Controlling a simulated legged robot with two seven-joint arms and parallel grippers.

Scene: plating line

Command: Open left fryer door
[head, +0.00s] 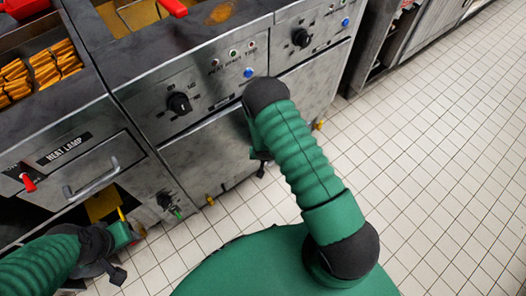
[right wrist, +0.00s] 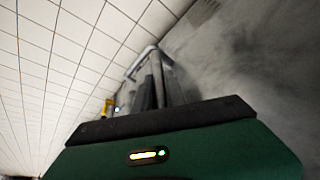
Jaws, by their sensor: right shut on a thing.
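The left fryer door (head: 205,155) is a plain steel panel below a control strip with a black knob (head: 180,103). It looks closed in the head view. My right gripper (head: 261,163) is in front of the door's right side, mostly hidden behind my green arm. In the right wrist view, a bent metal bar handle (right wrist: 142,62) runs into the right gripper (right wrist: 158,88), which is shut on it. The blurred grey door surface (right wrist: 250,55) fills the right side there. My left gripper (head: 122,254) is low at the left, away from the door; its jaw opening is unclear.
A heat lamp drawer (head: 93,178) with a bar handle is left of the fryer. Another fryer with a black knob (head: 301,38) stands on the right. Small valves (head: 177,213) stick out near the floor. The white tiled floor (head: 430,170) is clear at right.

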